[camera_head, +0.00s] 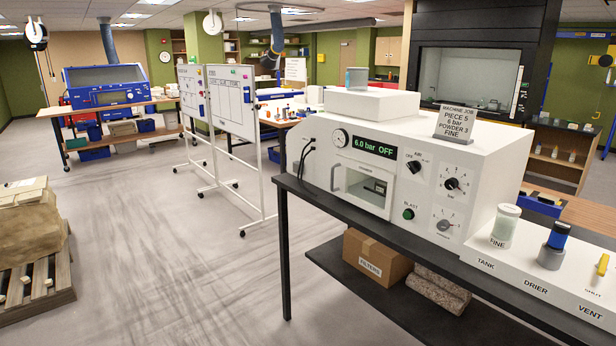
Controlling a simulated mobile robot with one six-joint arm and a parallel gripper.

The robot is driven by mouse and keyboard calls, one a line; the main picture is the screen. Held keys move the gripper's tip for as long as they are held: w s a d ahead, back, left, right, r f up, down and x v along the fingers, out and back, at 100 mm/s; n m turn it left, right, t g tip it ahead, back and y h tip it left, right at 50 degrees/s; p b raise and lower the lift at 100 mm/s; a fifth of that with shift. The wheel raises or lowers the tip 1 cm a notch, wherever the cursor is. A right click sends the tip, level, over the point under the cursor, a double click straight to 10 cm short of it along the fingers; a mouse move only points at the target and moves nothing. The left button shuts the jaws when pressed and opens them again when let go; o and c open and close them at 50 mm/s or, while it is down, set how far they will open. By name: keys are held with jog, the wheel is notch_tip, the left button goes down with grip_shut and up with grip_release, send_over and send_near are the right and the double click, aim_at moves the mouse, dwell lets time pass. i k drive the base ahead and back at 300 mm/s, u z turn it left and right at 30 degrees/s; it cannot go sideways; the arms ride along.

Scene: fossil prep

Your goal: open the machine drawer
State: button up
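The white machine (470,150) stands on a dark bench. On its front, left of centre, is a framed rectangular panel (362,192) with a vertical handle at its left and a small label, too small to read surely. This panel looks like the drawer and seems shut, close to the machine's face. Above it a display (373,146) reads 6.0 bar OFF. A round gauge (340,137) is left of the display. An AIR knob (413,167), a green BLAST button (408,214) and two dials are to the right. My gripper is not in view.
A ledge (540,275) at the right carries a FINE jar (505,226), a blue-topped container (554,243) and a yellow lever (603,264). A FILTERS box (375,258) sits under the bench. Whiteboards (232,100) stand behind left. The floor (170,270) before the bench is clear.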

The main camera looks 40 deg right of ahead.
aim_at(363, 194)
jog(key=u, duration=0.6)
jog(key=k, duration=1.4)
jog(key=z, duration=0.6)
jog(key=i, duration=1.45)
jog(key=u, duration=0.5)
